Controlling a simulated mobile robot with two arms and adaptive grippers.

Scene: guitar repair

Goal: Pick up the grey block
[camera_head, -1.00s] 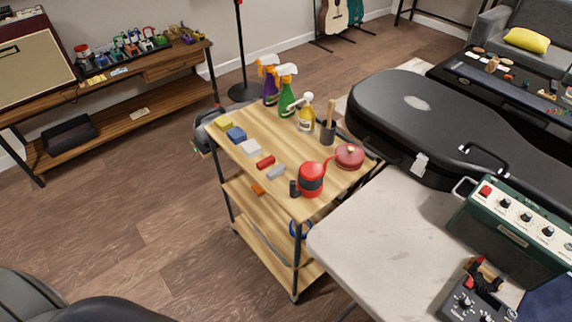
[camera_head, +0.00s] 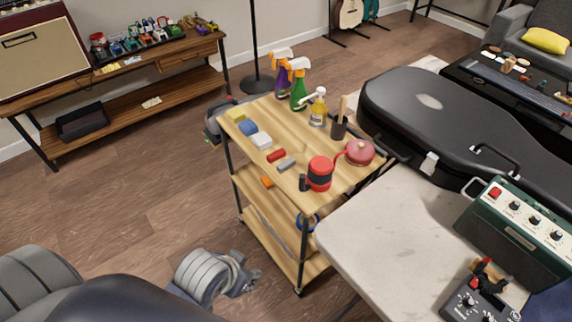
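The grey block (camera_head: 286,164) is a small oblong piece lying on the top shelf of the wooden cart. It lies between a red block (camera_head: 276,155) and a red-and-black cylindrical container (camera_head: 320,174), apart from both. My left gripper (camera_head: 244,278) is at the bottom of the view, left of the cart and well away from the block. Its fingers are small and partly hidden by the wrist, so I cannot tell if they are open. My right gripper is not in view.
The cart top (camera_head: 310,146) also holds a white block (camera_head: 261,141), blue block (camera_head: 248,127), yellow block (camera_head: 236,114), spray bottles (camera_head: 298,90) and a red round pot (camera_head: 360,152). A pale table (camera_head: 390,230) and guitar case (camera_head: 440,120) border its right side. Floor left of the cart is open.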

